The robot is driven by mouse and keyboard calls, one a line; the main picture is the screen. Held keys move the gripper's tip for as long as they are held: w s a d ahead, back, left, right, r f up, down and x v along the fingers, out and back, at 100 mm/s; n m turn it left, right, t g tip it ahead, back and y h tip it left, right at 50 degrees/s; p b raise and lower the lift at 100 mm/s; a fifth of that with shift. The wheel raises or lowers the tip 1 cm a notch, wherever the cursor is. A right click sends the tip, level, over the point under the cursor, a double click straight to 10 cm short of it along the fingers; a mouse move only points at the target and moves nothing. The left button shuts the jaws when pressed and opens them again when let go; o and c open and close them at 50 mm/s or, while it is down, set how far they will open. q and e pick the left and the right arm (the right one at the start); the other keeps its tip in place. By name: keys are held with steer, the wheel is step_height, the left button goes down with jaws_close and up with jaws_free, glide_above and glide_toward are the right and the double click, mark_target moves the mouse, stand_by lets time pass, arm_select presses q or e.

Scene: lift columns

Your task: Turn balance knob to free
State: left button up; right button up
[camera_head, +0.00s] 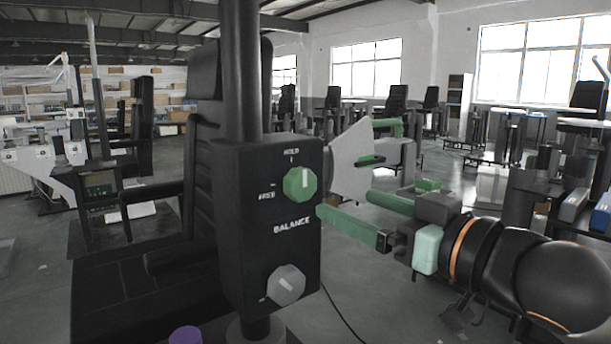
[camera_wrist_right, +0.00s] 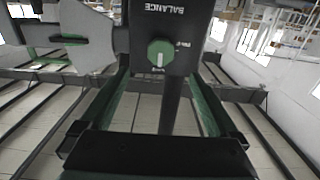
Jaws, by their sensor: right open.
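A black control box (camera_head: 262,235) hangs on a dark column and bears the word BALANCE. Its green balance knob (camera_head: 299,184) has a white mark pointing up toward the HOLD label; the FREE label is at its lower left. My right gripper (camera_head: 342,203) is to the right of the box, with its green fingers apart and nothing between them. In the right wrist view, the green knob (camera_wrist_right: 160,52) shows ahead, between the spread fingers in the picture, with a visible gap before it. My left gripper does not show.
A grey knob (camera_head: 286,284) sits lower on the same box. A pale plate (camera_head: 350,158) stands behind the box's right edge. A black padded seat (camera_head: 145,285) is at the left. Beyond are more columns and benches on open floor.

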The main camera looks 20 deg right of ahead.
mark_target(305, 186)
steer(key=p+x, duration=0.4)
steer(key=x, duration=0.6)
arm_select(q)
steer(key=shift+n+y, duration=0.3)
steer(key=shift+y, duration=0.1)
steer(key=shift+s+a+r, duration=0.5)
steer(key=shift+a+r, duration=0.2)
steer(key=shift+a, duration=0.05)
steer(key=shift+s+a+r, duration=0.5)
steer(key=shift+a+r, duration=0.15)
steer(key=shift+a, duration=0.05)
arm_select(e)
steer(key=shift+w+a, duration=0.25)
steer(key=shift+w, duration=0.3)
steer(key=shift+c, duration=0.2)
steer(key=c, duration=1.3)
arm_select(q)
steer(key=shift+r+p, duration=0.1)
steer(key=shift+p, duration=0.25)
